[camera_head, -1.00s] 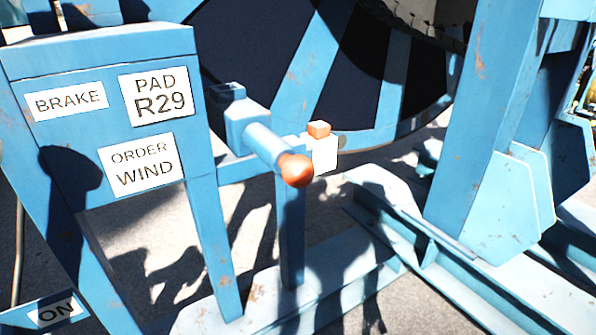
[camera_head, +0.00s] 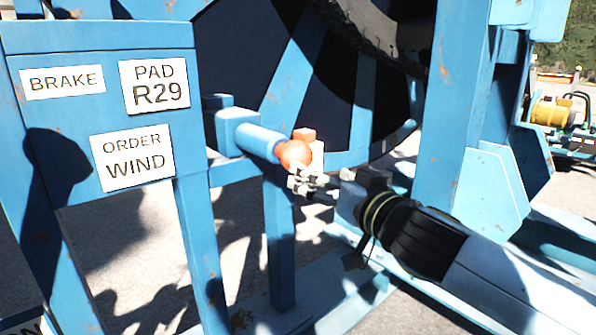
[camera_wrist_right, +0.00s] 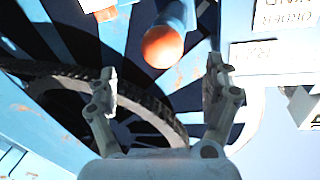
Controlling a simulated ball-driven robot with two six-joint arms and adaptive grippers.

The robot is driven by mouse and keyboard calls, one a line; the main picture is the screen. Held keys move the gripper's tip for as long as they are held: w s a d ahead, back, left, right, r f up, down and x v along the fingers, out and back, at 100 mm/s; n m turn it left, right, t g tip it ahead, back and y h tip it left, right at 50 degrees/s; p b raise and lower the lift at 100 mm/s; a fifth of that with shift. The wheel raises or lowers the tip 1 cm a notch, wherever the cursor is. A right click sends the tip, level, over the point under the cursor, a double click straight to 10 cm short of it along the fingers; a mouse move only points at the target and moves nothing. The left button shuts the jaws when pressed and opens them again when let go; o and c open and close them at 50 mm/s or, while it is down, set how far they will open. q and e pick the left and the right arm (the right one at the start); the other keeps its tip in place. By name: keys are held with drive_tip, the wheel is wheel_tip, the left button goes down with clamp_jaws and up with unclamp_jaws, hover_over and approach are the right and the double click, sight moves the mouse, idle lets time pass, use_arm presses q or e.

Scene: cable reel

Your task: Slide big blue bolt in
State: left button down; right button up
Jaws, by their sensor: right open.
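The big blue bolt (camera_head: 257,141) sticks out of its blue housing (camera_head: 224,127) beside the sign panel, with a rounded orange knob (camera_head: 294,154) on its near end. My right gripper (camera_head: 308,180) is at the knob's lower right in the head view and partly overlaps it. In the right wrist view the open fingers (camera_wrist_right: 160,85) stand apart, with the orange knob (camera_wrist_right: 163,47) between and beyond their tips. Whether a finger touches the knob cannot be told. My left gripper is not in view.
A white block with an orange top (camera_head: 304,134) sits just behind the knob. The blue panel (camera_head: 100,120) carries BRAKE, PAD R29 and ORDER WIND signs. A thick blue post (camera_head: 455,110) stands to the right, and the large reel is behind.

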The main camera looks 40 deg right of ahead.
sight(305, 163)
drive_tip(key=w, duration=0.3)
drive_tip(key=w+p, duration=0.1)
drive_tip(key=w, duration=0.2)
drive_tip(key=w+d, duration=0.1)
drive_tip(key=w, duration=0.2)
drive_tip(key=shift+r+p, duration=0.2)
drive_tip(key=shift+p, duration=0.2)
drive_tip(key=shift+w, duration=0.45)
